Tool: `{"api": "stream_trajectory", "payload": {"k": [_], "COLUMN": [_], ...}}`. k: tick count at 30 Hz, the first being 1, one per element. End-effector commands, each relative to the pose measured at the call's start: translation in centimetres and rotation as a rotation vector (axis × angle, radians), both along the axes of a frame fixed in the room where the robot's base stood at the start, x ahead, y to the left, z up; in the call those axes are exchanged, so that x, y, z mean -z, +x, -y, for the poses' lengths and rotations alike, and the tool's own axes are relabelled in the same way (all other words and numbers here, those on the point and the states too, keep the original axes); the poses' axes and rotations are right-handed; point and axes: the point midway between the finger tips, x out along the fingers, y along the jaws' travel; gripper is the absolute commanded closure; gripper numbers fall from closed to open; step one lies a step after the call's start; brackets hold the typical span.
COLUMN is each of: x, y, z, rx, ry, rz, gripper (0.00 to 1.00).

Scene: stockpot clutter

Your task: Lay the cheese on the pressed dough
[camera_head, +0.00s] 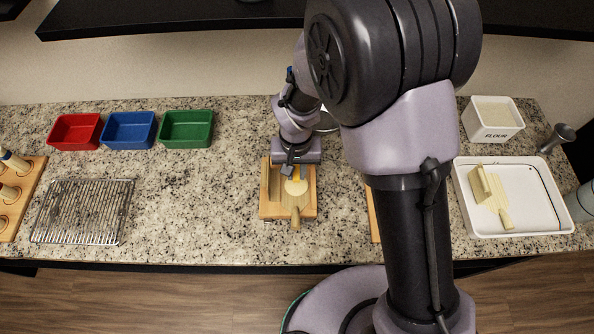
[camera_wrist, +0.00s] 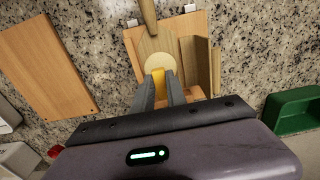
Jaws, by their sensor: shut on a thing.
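My gripper (camera_wrist: 160,82) is shut on the yellow cheese (camera_wrist: 158,86), which sits between the two grey fingers in the wrist view. The pale round pressed dough (camera_wrist: 157,62) lies just beyond the fingertips on a wooden press (camera_wrist: 193,28). In the head view my gripper (camera_head: 291,168) is over the back of the press (camera_head: 267,212), close to the dough (camera_head: 296,187). A small yellow bit of the cheese (camera_head: 303,173) shows behind the dough. Whether the cheese touches the dough I cannot tell. The press's handle (camera_head: 295,219) points toward the front edge.
A second wooden board (camera_wrist: 38,65) lies beside the press, mostly hidden by my arm in the head view. Red, blue and green bins (camera_head: 186,129), a wire rack (camera_head: 84,211), a flour bin (camera_head: 492,120) and a white tray (camera_head: 527,184) with wooden tools stand around.

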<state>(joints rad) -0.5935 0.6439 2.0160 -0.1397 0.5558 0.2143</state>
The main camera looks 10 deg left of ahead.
Motion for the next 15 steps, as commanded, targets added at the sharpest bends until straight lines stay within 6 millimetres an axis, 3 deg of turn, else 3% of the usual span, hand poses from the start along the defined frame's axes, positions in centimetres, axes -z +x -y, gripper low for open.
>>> {"api": "stream_trajectory", "payload": {"k": [5, 15], "x": [3.3, 3.6], "y": [-0.1, -0.1], "z": [0.1, 0.1], "rx": [0.0, 0.0], "ry": [-0.003, -0.001], "rz": [-0.003, -0.001], "gripper": [1.0, 1.0]}}
